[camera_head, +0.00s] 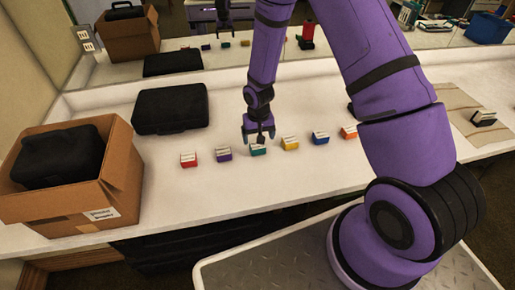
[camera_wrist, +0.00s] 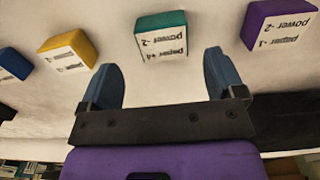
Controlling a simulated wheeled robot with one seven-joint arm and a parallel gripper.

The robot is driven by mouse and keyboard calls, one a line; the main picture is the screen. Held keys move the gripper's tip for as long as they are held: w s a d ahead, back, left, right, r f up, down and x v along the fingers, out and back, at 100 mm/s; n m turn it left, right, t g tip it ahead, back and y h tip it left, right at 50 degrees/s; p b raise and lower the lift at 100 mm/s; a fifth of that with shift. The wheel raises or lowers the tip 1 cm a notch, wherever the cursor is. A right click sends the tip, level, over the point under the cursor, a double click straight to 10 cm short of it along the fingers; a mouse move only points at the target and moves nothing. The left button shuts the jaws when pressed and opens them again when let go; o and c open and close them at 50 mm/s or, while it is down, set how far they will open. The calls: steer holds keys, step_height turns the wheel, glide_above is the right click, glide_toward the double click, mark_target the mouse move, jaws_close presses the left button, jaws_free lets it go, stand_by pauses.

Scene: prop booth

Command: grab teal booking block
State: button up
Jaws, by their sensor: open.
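The teal booking block (camera_head: 258,150) sits on the white counter in a row of coloured blocks. In the wrist view the teal block (camera_wrist: 161,36) lies ahead of the fingertips, roughly centred between them, with a white label carrying dark print on its near face. My gripper (camera_head: 259,136) is above and just behind the teal block in the head view. In the wrist view my gripper (camera_wrist: 162,72) has its two blue fingers wide apart, with nothing between them.
A purple block (camera_head: 223,153) and a yellow block (camera_head: 290,143) flank the teal one. Red (camera_head: 188,160), blue (camera_head: 320,138) and orange (camera_head: 349,132) blocks continue the row. A black case (camera_head: 171,108) and a cardboard box (camera_head: 122,172) stand left. A mirror backs the counter.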

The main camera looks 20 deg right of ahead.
mark_target(257, 148)
steer(key=f, duration=0.4)
steer(key=shift+s+a+f, duration=0.1)
steer(key=shift+a+f, duration=0.1)
steer(key=shift+f, duration=0.2)
steer(key=c, duration=1)
